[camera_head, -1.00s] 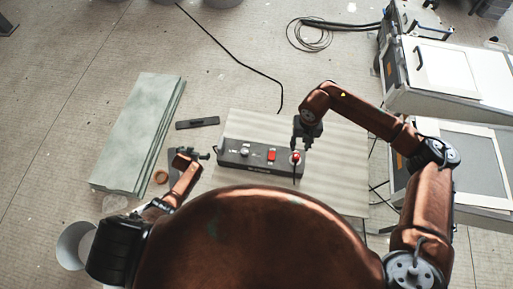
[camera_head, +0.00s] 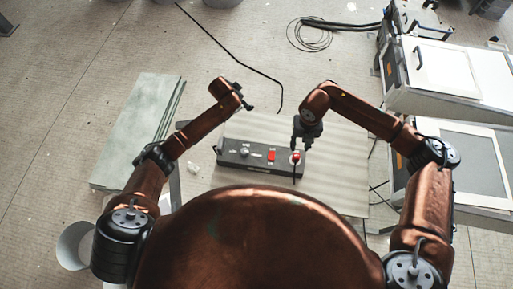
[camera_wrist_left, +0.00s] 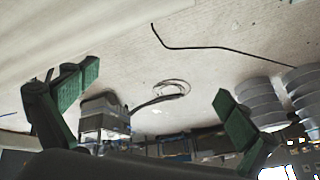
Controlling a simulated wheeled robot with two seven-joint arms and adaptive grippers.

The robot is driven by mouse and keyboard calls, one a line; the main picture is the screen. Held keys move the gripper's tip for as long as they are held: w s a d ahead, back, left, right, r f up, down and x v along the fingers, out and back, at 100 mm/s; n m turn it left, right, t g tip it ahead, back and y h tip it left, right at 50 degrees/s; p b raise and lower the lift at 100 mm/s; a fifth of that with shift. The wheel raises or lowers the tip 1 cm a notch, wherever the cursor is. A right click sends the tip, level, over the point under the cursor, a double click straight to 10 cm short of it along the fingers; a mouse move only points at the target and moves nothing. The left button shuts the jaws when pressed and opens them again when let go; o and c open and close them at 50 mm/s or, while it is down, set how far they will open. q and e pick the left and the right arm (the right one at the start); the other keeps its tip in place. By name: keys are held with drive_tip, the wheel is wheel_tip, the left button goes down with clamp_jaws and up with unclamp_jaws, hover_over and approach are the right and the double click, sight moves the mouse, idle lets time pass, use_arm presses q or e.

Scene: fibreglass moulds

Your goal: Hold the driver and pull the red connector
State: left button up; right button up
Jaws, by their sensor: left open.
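The driver is a black box (camera_head: 236,155) with a knob and a red switch, lying on a pale board. The red connector (camera_head: 295,157) is at the box's right end. My right gripper (camera_head: 302,146) points down right at the connector; the picture is too small to show whether its fingers are closed on it. My left gripper (camera_head: 246,98) is raised beyond the far edge of the driver, apart from it. In the left wrist view the left gripper (camera_wrist_left: 155,86) has its green finger pads wide apart with nothing between them; the driver is not seen there.
The pale board (camera_head: 335,190) has free room right of the driver. A stack of greenish sheets (camera_head: 125,130) lies at left, partly behind my left arm. White cabinets (camera_head: 455,75) stand at right. A black cable (camera_head: 235,50) and a coil (camera_head: 308,36) lie on the floor.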

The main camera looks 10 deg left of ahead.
use_arm(q)
drive_tip(key=s+d+m+g, duration=0.45)
drive_tip(key=s+d, duration=0.45)
drive_tip(key=s, duration=0.3)
drive_tip(key=m+g+y, duration=0.1)
drive_tip(key=m+g, duration=0.1)
drive_tip(key=m, duration=0.4)
hover_over(257, 154)
drive_tip(key=shift+w+a+f+n, duration=0.1)
drive_tip(key=shift+w+f+n, duration=0.15)
drive_tip(key=shift+w+f, duration=0.1)
drive_tip(key=shift+s+f+y, duration=0.2)
drive_tip(key=shift+s+y, duration=0.1)
wheel_tip(257, 154, down, 7)
drive_tip(key=shift+f, duration=0.2)
drive_tip(key=c, duration=2)
use_arm(e)
drive_tip(key=shift+o, duration=1.7)
drive_tip(key=shift+a+f+m, duration=0.1)
drive_tip(key=shift+f+m, duration=0.2)
drive_tip(key=shift+f, duration=0.25)
drive_tip(key=shift+f+m, duration=0.5)
drive_tip(key=shift+f, duration=0.1)
